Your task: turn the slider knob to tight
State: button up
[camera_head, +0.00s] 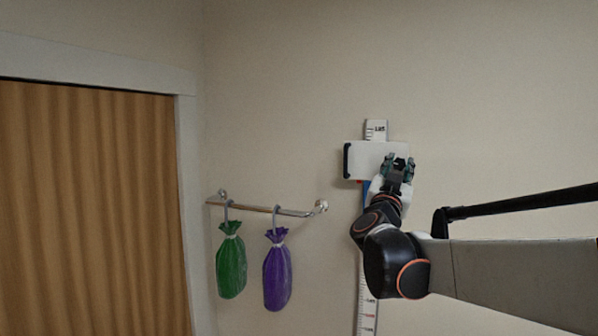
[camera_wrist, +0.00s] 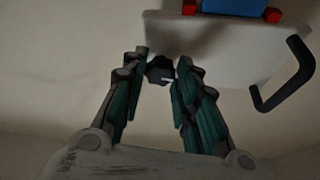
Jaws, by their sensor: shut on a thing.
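The slider is a white block (camera_head: 362,155) on a vertical scale (camera_head: 375,127) on the wall, right of centre in the head view. In the wrist view its white face (camera_wrist: 225,42) fills the upper right. The slider knob (camera_wrist: 160,71) is small, dark and faceted, with a pale mark, at the block's edge. My gripper (camera_head: 399,163) is at the right end of the block. In the wrist view my gripper (camera_wrist: 160,68) has a finger on each side of the knob and is shut on it. In the head view my fingers mostly hide the knob. No tight label is readable.
A black handle (camera_head: 347,161) sticks out at the block's left end. A metal rail (camera_head: 262,208) on the wall holds a green bag (camera_head: 231,262) and a purple bag (camera_head: 277,272). The wall above the slider is clear.

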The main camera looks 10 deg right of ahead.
jog(key=m+g, duration=0.1)
jog(key=m, duration=0.1)
jog(key=m+g+h+b, duration=0.1)
jog(key=m, duration=0.2)
jog(key=shift+w+a+h, duration=0.15)
jog(key=shift+w+h, duration=0.05)
jog(key=shift+h, duration=0.1)
jog(key=m+g, duration=0.1)
jog(key=m, duration=0.2)
jog(key=m+g, duration=0.2)
jog(key=m, duration=0.1)
jog(key=shift+a+r+h, duration=0.1)
jog(key=shift+r+h, duration=0.1)
jog(key=shift+h, duration=0.2)
jog(key=m, duration=0.2)
jog(key=m+g, duration=0.1)
jog(key=m, duration=0.1)
jog(key=shift+w+r+g, duration=0.1)
jog(key=shift+r+g, duration=0.05)
jog(key=shift+g, duration=0.15)
jog(key=shift+r+m+g+y, duration=0.15)
jog(key=shift+m+g+y, duration=0.45)
jog(key=shift+m, duration=1.2)
jog(key=shift+p, duration=0.3)
jog(key=o, duration=1.1)
jog(key=shift+a, duration=0.1)
